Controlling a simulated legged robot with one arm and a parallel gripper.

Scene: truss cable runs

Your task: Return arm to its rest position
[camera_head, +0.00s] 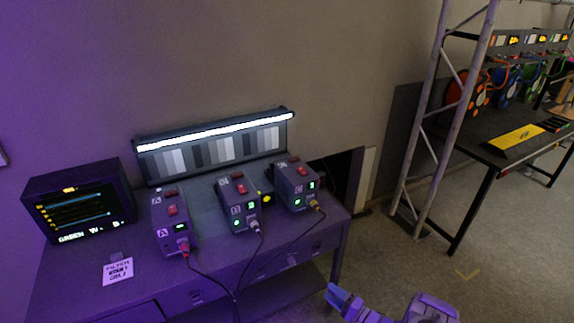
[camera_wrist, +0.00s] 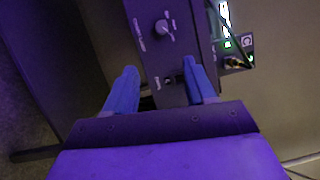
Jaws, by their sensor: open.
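My gripper (camera_head: 340,297) is at the bottom of the head view, low in front of the right end of the desk (camera_head: 300,243). Its blue fingers are apart. In the wrist view my gripper (camera_wrist: 157,85) is open with nothing between the fingertips. Beyond the fingertips is a dark panel (camera_wrist: 150,15) with a round knob (camera_wrist: 165,29) and small lettering. Most of my arm is outside the head view.
On the desk stand a monitor (camera_head: 78,203), boxes A (camera_head: 170,222), B (camera_head: 236,203) and C (camera_head: 296,186) with cables, and a light bar (camera_head: 215,145). A truss (camera_head: 430,120) and a black table (camera_head: 500,145) stand right. Floor between is clear.

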